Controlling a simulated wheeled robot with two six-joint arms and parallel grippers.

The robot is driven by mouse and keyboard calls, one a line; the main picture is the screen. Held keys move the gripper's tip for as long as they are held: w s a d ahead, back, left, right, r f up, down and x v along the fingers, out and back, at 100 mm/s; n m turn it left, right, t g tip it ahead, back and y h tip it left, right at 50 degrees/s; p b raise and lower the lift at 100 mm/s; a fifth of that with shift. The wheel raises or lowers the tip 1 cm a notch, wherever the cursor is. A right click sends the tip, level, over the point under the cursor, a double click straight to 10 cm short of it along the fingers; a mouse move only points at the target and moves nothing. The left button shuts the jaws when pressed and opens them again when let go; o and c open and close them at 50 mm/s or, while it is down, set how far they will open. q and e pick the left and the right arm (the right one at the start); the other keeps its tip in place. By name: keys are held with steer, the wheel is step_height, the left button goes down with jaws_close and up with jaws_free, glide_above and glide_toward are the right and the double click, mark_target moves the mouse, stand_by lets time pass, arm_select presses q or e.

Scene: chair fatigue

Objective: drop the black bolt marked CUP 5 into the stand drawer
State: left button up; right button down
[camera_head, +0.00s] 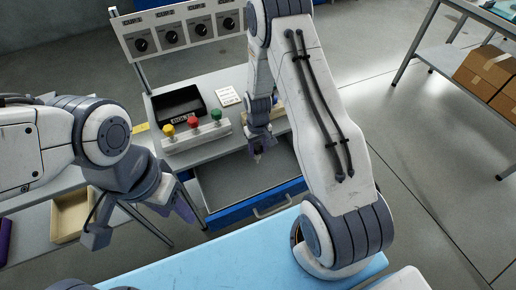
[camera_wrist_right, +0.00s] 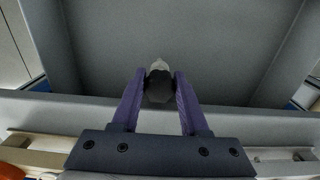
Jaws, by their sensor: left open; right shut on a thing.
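My right gripper (camera_head: 258,150) is over the open stand drawer (camera_head: 222,188), which has a blue front and a grey, empty-looking inside. In the right wrist view its two purple fingers (camera_wrist_right: 159,90) are shut on a black bolt (camera_wrist_right: 159,88) with a lighter tip. The bolt is above the drawer floor (camera_wrist_right: 215,45). No marking on the bolt can be read. My left gripper (camera_head: 143,219) is open and empty, to the left of the drawer. In the head view the bolt is too small to make out clearly.
Above the drawer, the stand top holds a black tray (camera_head: 178,104), a block with red, yellow and green knobs (camera_head: 196,139) and a white card (camera_head: 228,96). A dial panel (camera_head: 185,33) stands behind. A wooden tray (camera_head: 70,216) is at left, a blue surface (camera_head: 225,262) in front.

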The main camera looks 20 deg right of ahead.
steer(key=shift+f, duration=0.2)
steer(key=shift+c, duration=2.1)
jaws_free()
steer(key=shift+r, duration=0.1)
